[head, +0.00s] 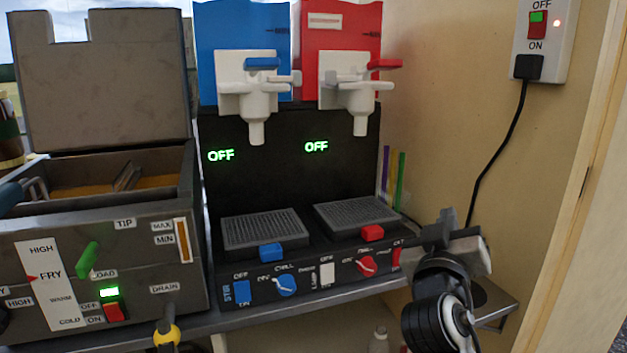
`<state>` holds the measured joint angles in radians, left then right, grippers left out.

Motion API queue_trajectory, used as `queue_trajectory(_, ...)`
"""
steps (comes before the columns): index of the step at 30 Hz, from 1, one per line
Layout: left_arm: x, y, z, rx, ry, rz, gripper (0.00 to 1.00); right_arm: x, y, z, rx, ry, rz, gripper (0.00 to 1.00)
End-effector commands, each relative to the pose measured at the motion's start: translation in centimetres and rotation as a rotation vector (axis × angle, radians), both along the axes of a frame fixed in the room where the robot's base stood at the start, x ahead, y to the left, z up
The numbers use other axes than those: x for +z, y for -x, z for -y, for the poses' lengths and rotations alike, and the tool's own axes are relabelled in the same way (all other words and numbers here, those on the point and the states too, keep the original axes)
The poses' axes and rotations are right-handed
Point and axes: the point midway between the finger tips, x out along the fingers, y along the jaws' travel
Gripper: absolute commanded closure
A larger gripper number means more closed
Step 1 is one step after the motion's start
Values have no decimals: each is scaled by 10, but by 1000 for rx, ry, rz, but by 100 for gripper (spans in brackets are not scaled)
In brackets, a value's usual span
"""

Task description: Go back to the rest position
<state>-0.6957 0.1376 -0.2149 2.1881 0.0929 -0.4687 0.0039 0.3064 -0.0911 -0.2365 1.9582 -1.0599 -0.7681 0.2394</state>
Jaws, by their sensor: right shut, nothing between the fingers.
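My right gripper (447,220) is at the lower right, just right of the slush machine's front panel. Its fingers are closed and empty, and they point up and away from me. The arm behind it comes up from the bottom edge. It appears apart from the machine's red-marked controls, though the exact gap is hard to judge. My left gripper is not in view.
A slush machine (290,180) with blue and red tanks stands in the middle, displays reading OFF. A fryer (90,262) with raised lid is at left. A small metal shelf (505,304) is behind my right arm. A wall switch box (543,38) with a cable hangs at upper right.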

Motion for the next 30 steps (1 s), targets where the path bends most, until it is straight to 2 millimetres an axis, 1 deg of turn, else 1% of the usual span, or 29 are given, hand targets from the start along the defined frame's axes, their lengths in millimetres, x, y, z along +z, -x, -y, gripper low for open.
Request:
queue_trajectory(1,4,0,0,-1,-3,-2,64,-40,7,-4,59,-26,-85,100)
queue_trajectory(2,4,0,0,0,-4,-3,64,-63,12,-7,99,-45,-131,100)
queue_trajectory(3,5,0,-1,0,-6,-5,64,-92,20,-12,149,-75,-190,100)
queue_trajectory(4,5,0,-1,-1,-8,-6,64,-113,29,-16,185,-100,-232,100)
queue_trajectory(5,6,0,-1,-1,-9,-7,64,-133,38,-20,221,-126,-275,100)
queue_trajectory(6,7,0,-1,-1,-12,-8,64,-160,53,-25,268,-168,-332,100)
queue_trajectory(8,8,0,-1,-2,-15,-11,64,-197,80,-34,333,-234,-413,100)
queue_trajectory(9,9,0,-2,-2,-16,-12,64,-219,100,-39,374,-282,-465,100)
queue_trajectory(11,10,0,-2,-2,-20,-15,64,-246,131,-47,427,-360,-535,100)
queue_trajectory(12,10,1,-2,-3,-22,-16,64,-261,152,-52,456,-409,-576,100)
queue_trajectory(15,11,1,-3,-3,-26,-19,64,-287,198,-62,508,-526,-657,100)
queue_trajectory(18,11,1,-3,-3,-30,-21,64,-300,230,-68,535,-613,-707,100)
queue_trajectory(19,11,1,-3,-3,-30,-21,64,-303,237,-69,540,-631,-717,100)
queue_trajectory(22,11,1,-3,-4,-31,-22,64,-307,249,-72,547,-669,-733,100)
queue_trajectory(30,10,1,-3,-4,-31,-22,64,-308,250,-72,549,-676,-735,100)
